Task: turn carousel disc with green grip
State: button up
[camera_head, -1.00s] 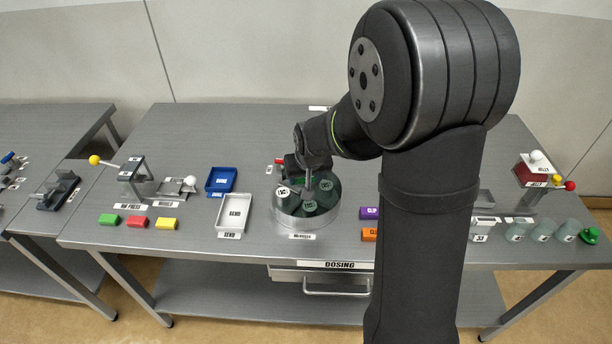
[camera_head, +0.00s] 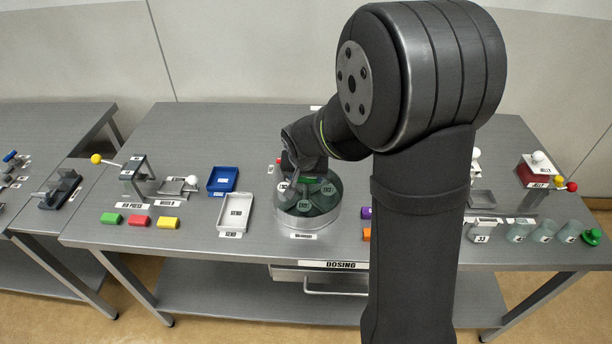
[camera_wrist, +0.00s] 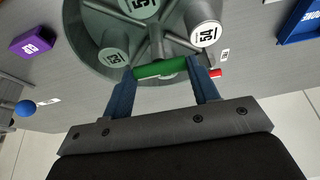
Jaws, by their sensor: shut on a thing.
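The carousel disc (camera_head: 322,203) is a dark green-grey round disc with labelled round stations, set in a metal ring on the bench. In the wrist view, the disc (camera_wrist: 160,38) fills the upper middle, with labelled stations and spokes. The green grip (camera_wrist: 160,69) is a short bar at the disc's rim. My gripper (camera_wrist: 163,75) is shut on the green grip, with one blue finger at each end of it.
A white tray (camera_head: 222,216) and a blue tray (camera_head: 211,181) stand left of the disc. Purple (camera_head: 366,212) and orange (camera_head: 367,235) blocks lie to its right, partly behind my arm. A red piece (camera_wrist: 215,73) is close beside my finger in the wrist view.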

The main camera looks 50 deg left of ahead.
dwell(0.3)
jog(key=o, duration=1.4)
jog(key=shift+r, duration=0.1)
jog(key=v, duration=1.7)
jog(key=shift+s+d+r, duration=0.1)
jog(key=shift+s, duration=0.05)
jog(key=x, duration=1.7)
jog(key=shift+f, duration=0.2)
